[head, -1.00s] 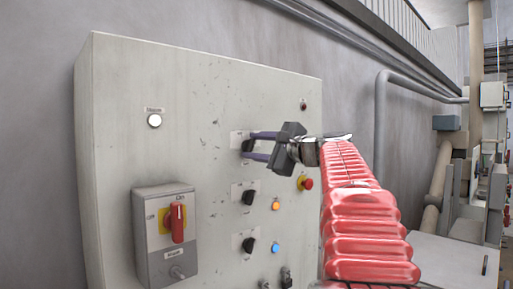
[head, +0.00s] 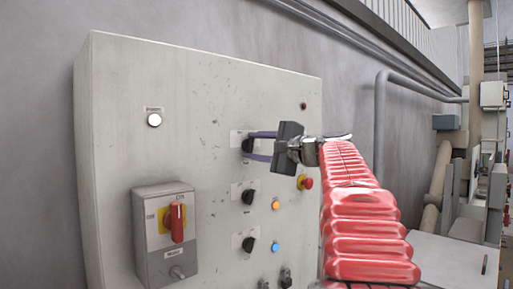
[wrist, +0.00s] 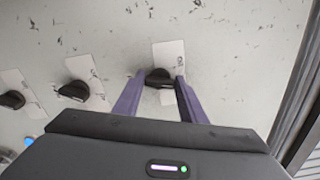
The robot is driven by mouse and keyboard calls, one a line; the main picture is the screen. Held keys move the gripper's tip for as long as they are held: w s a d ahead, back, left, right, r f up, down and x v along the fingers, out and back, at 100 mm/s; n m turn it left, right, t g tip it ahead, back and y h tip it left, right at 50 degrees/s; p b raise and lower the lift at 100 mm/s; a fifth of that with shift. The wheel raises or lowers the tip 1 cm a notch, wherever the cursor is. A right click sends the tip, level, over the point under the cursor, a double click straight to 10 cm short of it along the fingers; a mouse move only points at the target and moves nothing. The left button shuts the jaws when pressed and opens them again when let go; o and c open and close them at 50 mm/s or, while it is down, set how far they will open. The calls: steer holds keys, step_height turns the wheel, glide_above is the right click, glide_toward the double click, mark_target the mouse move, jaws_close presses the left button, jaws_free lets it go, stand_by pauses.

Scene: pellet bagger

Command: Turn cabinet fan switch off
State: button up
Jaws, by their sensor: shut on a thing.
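Three black rotary switches stand in a column on the grey cabinet (head: 180,80), each on a pale label plate whose text I cannot read. The top switch (head: 247,145) is between the two purple fingers of my gripper (head: 249,146), which is shut on it. In the wrist view this same switch (wrist: 158,79) shows between the fingertips (wrist: 160,76), partly covered by them. The middle switch (head: 248,197) and the lower switch (head: 248,244) are free of the gripper. Which switch is the fan switch cannot be read from the labels.
A red emergency stop (head: 306,183), an orange lamp (head: 276,205) and a blue lamp (head: 275,247) sit right of the switches. A box with a red rotary handle (head: 177,223) and a white lamp (head: 154,120) are at left. A pipe (head: 381,115) runs along the wall.

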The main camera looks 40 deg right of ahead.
steer(key=n, duration=0.4)
steer(key=shift+a+f+n, duration=0.15)
steer(key=shift+f+n, duration=0.15)
steer(key=n, duration=0.4)
steer(key=shift+f+n, duration=0.2)
steer(key=shift+n, duration=0.2)
steer(key=o, duration=1.1)
steer(key=shift+r, duration=0.1)
steer(key=shift+c, duration=0.2)
steer(key=shift+s+r, duration=0.1)
steer(key=shift+s, duration=0.5)
steer(key=s, duration=1.2)
steer(key=shift+s+d, duration=0.3)
